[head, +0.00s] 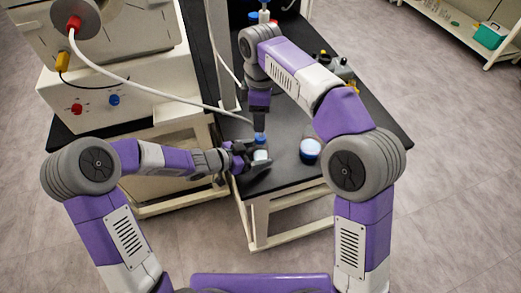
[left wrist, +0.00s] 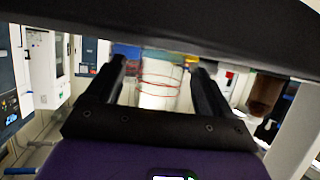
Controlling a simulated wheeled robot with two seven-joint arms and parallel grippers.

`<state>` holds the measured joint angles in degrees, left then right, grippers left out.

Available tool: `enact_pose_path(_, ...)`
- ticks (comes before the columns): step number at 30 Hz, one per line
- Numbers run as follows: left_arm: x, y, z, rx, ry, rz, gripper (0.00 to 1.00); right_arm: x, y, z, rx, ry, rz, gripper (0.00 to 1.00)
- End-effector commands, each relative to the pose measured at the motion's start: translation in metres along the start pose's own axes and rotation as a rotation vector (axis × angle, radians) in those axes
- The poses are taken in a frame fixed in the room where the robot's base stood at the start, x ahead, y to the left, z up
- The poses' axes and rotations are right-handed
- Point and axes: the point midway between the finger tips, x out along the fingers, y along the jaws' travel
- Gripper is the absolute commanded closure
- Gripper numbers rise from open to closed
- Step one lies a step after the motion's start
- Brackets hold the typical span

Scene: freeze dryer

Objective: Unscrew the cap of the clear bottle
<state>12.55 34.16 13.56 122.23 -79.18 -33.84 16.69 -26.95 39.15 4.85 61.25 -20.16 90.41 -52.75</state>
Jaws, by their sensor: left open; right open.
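The clear bottle (head: 260,155) stands on the black bench top with its blue cap (head: 260,138) on. My left gripper (head: 258,160) is level around the bottle, its open fingers on either side. In the left wrist view the bottle (left wrist: 159,82), with red lines, shows between the two finger tips (left wrist: 160,85), with small gaps visible beside it. My right gripper (head: 260,128) points down from above, right over the blue cap, and is open. Its fingertips are small here, and I cannot tell whether they touch the cap.
A round container with a pale blue top (head: 310,149) stands right of the bottle on the black bench top (head: 290,178). A white hose (head: 150,90) runs from the machine at left towards the bench. Several small items stand farther back. The bench's front right is clear.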

Motion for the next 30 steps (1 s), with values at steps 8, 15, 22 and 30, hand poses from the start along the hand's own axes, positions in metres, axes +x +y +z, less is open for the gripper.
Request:
enact_pose_path(8,0.0150,0.0005,0.0003,0.000,-0.001,0.001,0.18,0.0003,0.0000,-0.0001,0.000,0.000,0.000,0.43)
enact_pose_path(15,0.0147,0.0004,0.0002,0.000,-0.001,0.000,0.27,0.0003,0.0000,-0.0001,0.000,0.000,0.000,0.43)
enact_pose_path(22,0.0146,0.0004,0.0003,0.000,-0.001,0.000,0.62,0.0003,0.0000,0.0000,0.000,0.000,0.000,0.43)
enact_pose_path(30,0.0145,0.0004,0.0002,0.001,-0.001,0.000,1.00,0.0003,0.0000,0.0000,0.000,0.000,0.000,0.48)
